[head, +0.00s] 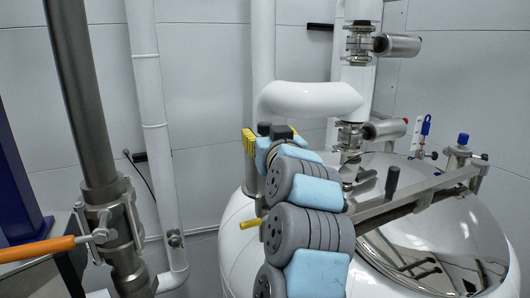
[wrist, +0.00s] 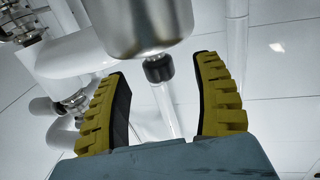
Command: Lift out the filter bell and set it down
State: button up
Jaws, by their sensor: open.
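My gripper (wrist: 162,68) is open in the wrist view, with its two yellow ridged fingers apart. A shiny steel rounded body (wrist: 145,25), which looks like the filter bell, fills the top of that view. Its black knob (wrist: 158,68) appears between the fingers, with visible gaps on both sides. I cannot tell how far beyond the fingertips it is.
White pipes (head: 310,98) and valves (head: 358,45) rise behind my arm. An orange handle (head: 38,249) juts in at left.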

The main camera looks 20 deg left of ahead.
aim_at(267, 131)
jog(key=x, duration=0.1)
jog(key=p+x, duration=0.1)
jog(key=x, duration=0.1)
jog(key=shift+d+r, duration=0.1)
jog(key=shift+r, duration=0.15)
jog(key=shift+w+f+p, duration=0.1)
jog(key=shift+w+p, duration=0.25)
grip_shut()
